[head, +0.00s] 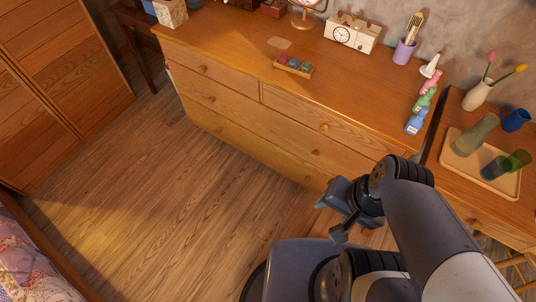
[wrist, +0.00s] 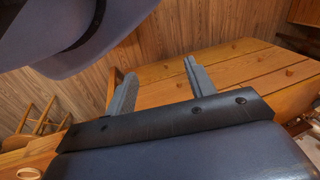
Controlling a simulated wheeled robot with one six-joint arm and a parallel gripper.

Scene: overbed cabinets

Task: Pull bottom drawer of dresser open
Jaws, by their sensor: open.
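The wooden dresser (head: 262,121) stands in the middle of the head view, with two top drawers, a wide middle drawer and a bottom drawer (head: 262,153) low on its front. The drawers in view look closed. The right end of the bottom drawer is hidden behind my arm. My gripper (head: 328,220) is open and empty, in front of the dresser's right part and apart from it as far as I can tell. In the wrist view my two fingers (wrist: 160,68) are spread, with the dresser front (wrist: 220,65) and its round knobs beyond them.
Bare wooden floor (head: 150,190) lies left of my arm. A bed (head: 35,262) is at the lower left and a wardrobe (head: 65,75) at the upper left. A side table with a tray (head: 455,160) stands right of the dresser.

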